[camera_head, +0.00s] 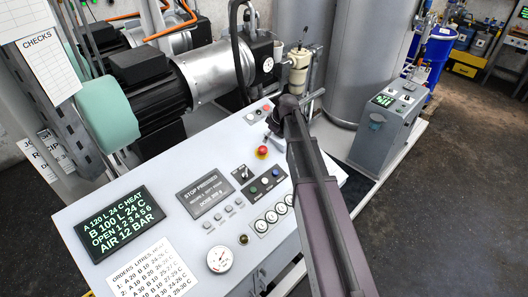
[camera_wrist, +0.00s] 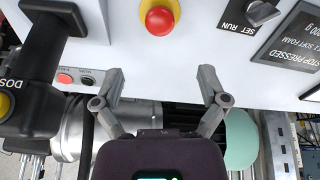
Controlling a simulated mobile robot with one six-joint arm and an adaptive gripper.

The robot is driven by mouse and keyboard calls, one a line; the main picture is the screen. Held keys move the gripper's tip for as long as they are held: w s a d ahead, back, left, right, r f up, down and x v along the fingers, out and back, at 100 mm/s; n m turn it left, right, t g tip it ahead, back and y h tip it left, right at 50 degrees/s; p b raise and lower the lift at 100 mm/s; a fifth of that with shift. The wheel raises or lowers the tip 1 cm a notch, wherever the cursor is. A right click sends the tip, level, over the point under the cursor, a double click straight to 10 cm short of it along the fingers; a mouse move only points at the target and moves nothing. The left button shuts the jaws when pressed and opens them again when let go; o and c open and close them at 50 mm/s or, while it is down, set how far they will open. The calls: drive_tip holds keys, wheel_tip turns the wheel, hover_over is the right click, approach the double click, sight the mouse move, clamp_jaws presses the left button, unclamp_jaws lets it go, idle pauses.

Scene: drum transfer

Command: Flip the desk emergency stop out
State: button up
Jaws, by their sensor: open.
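The desk emergency stop is a red mushroom button on a yellow base. In the head view the emergency stop (camera_head: 262,151) sits near the back edge of the sloping white desk panel (camera_head: 130,200). In the wrist view the emergency stop (camera_wrist: 160,18) is at the top centre, ahead of and between the fingertips. My gripper (camera_wrist: 160,80) is open and empty, with its fingers spread on either side below the button and apart from it. In the head view my arm crosses the right of the desk, and the fingertips are hard to make out there.
A display reading STOP PRESSED (camera_head: 203,193) and a SET/RUN selector (camera_head: 242,174) are beside the button. A black holder with a yellow-buttoned dosing handle (camera_wrist: 30,100) is at the wrist view's left. Motors (camera_head: 140,85) stand behind the desk. A grey control box (camera_head: 387,125) stands right.

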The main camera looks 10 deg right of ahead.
sight(263, 148)
drive_tip(key=shift+b+x, duration=4.45)
drive_tip(key=shift+x, duration=0.65)
drive_tip(key=shift+d, duration=0.1)
clamp_jaws()
drive_tip(key=shift+s+d+r+p, duration=0.1)
drive_tip(key=shift+r+p, duration=0.6)
drive_tip(key=shift+p, duration=0.05)
drive_tip(key=shift+f, duration=0.1)
drive_tip(key=shift+c, duration=2)
unclamp_jaws()
drive_tip(key=o, duration=0.4)
